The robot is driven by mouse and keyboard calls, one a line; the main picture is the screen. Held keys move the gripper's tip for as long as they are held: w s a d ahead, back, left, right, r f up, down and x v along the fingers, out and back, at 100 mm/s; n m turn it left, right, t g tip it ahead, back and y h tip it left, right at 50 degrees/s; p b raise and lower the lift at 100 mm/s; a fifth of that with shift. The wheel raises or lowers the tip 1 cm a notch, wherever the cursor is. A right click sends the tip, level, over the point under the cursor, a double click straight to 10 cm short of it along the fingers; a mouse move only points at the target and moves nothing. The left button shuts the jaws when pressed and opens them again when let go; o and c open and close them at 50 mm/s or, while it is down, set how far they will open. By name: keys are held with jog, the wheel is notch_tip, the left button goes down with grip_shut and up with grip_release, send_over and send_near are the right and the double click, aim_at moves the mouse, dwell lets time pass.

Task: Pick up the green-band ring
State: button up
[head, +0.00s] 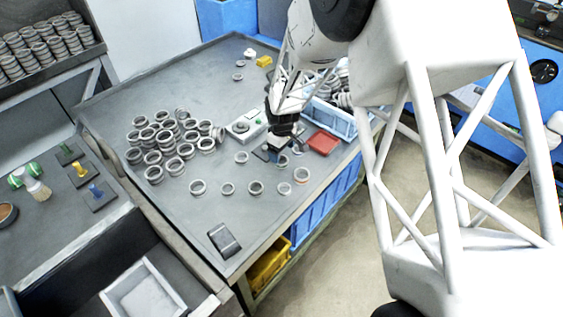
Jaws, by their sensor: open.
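My gripper (277,153) points down over the right part of the grey table (215,85), low near the tabletop, with its jaws open. A ring (282,161) lies right at its fingertips, partly hidden by them; whether they touch it I cannot tell. Several loose rings lie in front, including a ring (255,188) and a ring (301,175). Another ring (241,157) lies just left of the gripper. The rings are too small here to tell which one has the green band.
Stacked rings (165,142) crowd the table's left middle. A grey device (246,127) stands left of my gripper, a red tray (322,143) to its right, and a blue bin (330,118) behind. A black box (223,240) sits near the front corner. The table's back left is clear.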

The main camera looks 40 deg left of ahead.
aim_at(281, 159)
jog(key=shift+f, duration=0.25)
jog(key=shift+f, duration=0.1)
jog(key=shift+w+a+f, duration=0.1)
jog(key=shift+a+f, duration=0.05)
jog(key=shift+f, duration=0.65)
jog(key=shift+w+a+f, duration=0.1)
jog(key=shift+f, duration=1.6)
jog(key=c, duration=1.1)
jog(key=shift+r, duration=0.1)
